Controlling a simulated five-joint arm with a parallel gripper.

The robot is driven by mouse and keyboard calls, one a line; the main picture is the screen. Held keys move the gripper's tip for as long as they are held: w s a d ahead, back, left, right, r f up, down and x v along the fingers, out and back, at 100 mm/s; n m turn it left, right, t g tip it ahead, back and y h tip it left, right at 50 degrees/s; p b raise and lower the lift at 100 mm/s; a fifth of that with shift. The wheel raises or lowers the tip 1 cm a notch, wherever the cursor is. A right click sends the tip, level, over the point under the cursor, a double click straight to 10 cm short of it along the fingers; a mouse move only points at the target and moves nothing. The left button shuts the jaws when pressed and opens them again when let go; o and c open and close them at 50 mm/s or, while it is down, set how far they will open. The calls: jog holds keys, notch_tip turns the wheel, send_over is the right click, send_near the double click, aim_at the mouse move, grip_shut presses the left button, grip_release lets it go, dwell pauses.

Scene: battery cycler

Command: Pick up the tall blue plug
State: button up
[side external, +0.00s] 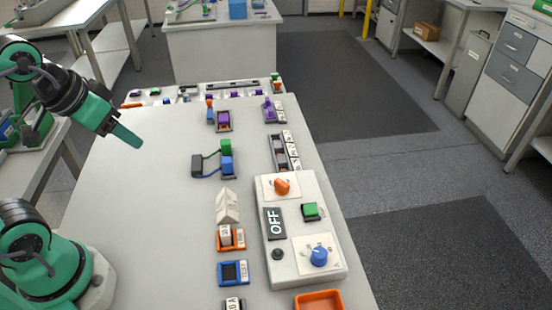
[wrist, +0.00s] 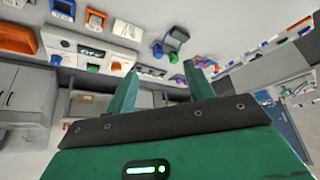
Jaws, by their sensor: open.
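Two blue upright pieces stand on the table in the side external view, and I cannot tell for sure which is the tall blue plug. One blue block (side external: 227,166) has a green block (side external: 226,146) behind it and wires to a dark box (side external: 197,166). A smaller narrow blue piece (side external: 210,116) with an orange top stands farther back, left of a purple block in a holder (side external: 223,122). My gripper (side external: 140,142) is above the table's left part, apart from both. In the wrist view my gripper (wrist: 160,68) is open, with nothing between its fingers.
A white control panel (side external: 262,240) with knobs, a green button and an OFF display stands at the right. Orange (side external: 231,248) and blue (side external: 219,273) holders and a white wedge (side external: 228,208) lie left of it. The table's left-middle (side external: 140,220) is clear.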

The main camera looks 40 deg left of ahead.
jog(key=shift+w, duration=0.1)
jog(key=n+g, duration=0.5)
jog(key=n, duration=0.4)
send_over(227, 160)
jog(key=f, duration=1.4)
jog(key=shift+s+a, duration=0.2)
jog(key=shift+s, duration=0.1)
jog(key=shift+w+f+g, duration=0.3)
jog(key=shift+f, duration=0.25)
jog(key=shift+f, duration=0.15)
jog(key=shift+d+f, duration=0.15)
jog(key=shift+f, duration=3.6)
